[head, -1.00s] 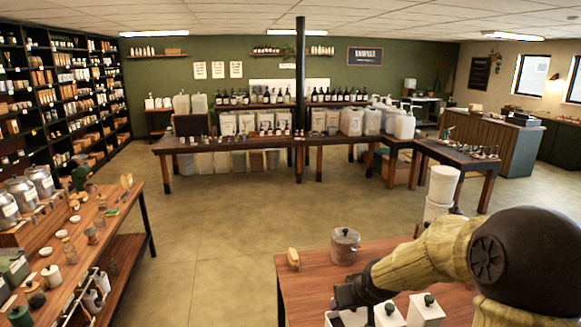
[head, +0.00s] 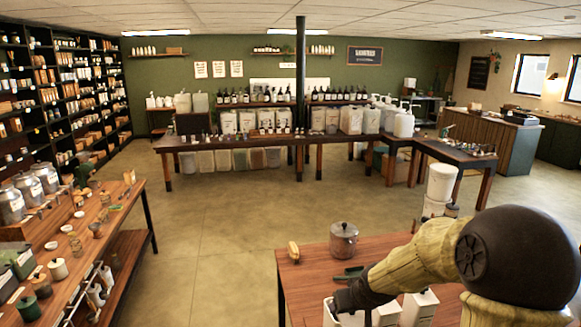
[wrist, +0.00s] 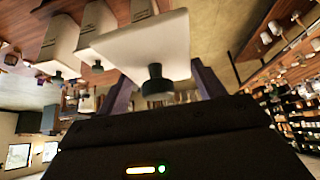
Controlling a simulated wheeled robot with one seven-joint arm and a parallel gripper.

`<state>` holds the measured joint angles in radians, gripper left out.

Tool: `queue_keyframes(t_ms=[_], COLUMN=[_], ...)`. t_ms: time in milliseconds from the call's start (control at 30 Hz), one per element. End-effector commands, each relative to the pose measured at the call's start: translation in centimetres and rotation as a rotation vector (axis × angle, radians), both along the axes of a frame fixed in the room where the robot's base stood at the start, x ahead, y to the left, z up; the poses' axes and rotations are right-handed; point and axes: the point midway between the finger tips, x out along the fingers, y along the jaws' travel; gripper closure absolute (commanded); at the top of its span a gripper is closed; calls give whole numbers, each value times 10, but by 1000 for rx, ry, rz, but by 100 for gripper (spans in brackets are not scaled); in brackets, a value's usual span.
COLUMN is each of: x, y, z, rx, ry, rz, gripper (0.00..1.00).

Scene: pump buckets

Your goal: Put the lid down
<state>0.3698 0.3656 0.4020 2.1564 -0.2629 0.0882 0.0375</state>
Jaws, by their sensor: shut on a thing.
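In the head view my gripper (head: 347,298) is low over the near edge of the wooden table, above a white canister (head: 333,317). The lid is hidden there behind my gripper and arm. I cannot tell whether it touches anything below.
White canisters with green knobs (head: 421,305) stand just right of my gripper. Bare tabletop (head: 305,280) shows to the left.

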Motion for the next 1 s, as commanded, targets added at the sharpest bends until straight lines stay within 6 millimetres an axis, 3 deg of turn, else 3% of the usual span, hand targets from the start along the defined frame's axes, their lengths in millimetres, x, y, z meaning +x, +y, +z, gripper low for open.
queue_keyframes(t_ms=[233, 367, 800, 900, 1000], x=[2, 4, -4, -10, -14], y=[4, 6, 5, 1, -3], z=[-27, -53, -235, -268, -289], rx=[-1, 0, -4, -4, -2], ry=[3, 4, 9, 7, 4], rz=[-12, -25, -147, -167, -180], gripper=[53, 54, 54, 54, 54])
